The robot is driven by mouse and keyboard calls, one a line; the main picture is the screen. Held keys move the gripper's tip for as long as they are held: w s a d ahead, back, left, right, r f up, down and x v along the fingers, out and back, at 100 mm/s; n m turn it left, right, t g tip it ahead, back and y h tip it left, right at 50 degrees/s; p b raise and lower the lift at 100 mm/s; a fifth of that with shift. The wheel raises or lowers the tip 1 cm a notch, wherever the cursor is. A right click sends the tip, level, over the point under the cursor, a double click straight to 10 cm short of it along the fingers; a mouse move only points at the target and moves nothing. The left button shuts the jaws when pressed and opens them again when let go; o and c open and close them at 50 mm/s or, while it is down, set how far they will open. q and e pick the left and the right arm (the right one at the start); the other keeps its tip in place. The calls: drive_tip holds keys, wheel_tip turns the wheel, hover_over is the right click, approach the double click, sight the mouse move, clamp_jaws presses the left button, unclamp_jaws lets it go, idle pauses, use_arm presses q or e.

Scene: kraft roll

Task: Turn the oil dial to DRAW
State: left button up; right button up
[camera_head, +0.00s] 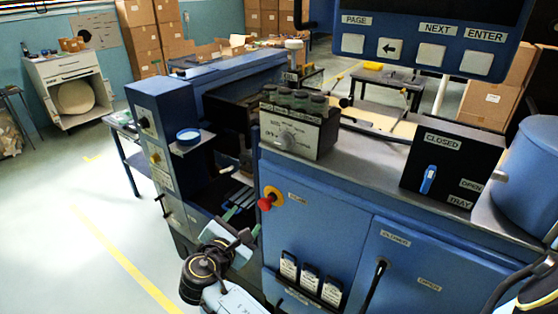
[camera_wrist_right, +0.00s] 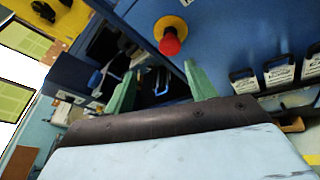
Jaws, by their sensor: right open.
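My right gripper (camera_head: 241,213) is at the lower middle, below and left of the dial, next to the red stop button (camera_head: 266,202). In the right wrist view its two green fingers (camera_wrist_right: 160,88) are apart with nothing between them. The dial is not visible in that view. My left gripper is not in view.
Several dark-topped jars (camera_head: 297,101) stand behind the dial. A black box with a blue switch (camera_head: 428,179) and a blue drum (camera_head: 528,165) are to the right. A key panel (camera_head: 430,45) hangs above. Floor at left is clear.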

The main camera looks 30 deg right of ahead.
sight(281, 144)
wheel_tip(281, 144, up, 16)
drive_tip(key=s+d+f+m+g+h+p, duration=0.1)
drive_tip(key=s+d+m+h+p, duration=0.1)
drive_tip(key=h, duration=0.2)
drive_tip(key=p+x, duration=0.2)
drive_tip(key=x, duration=0.9)
drive_tip(key=shift+d+r, duration=0.2)
drive_tip(key=shift+w+d+f, duration=0.1)
drive_tip(key=shift+w+d, duration=0.25)
drive_tip(key=shift+d, duration=0.25)
drive_tip(key=shift+c, duration=0.5)
drive_tip(key=c, duration=0.8)
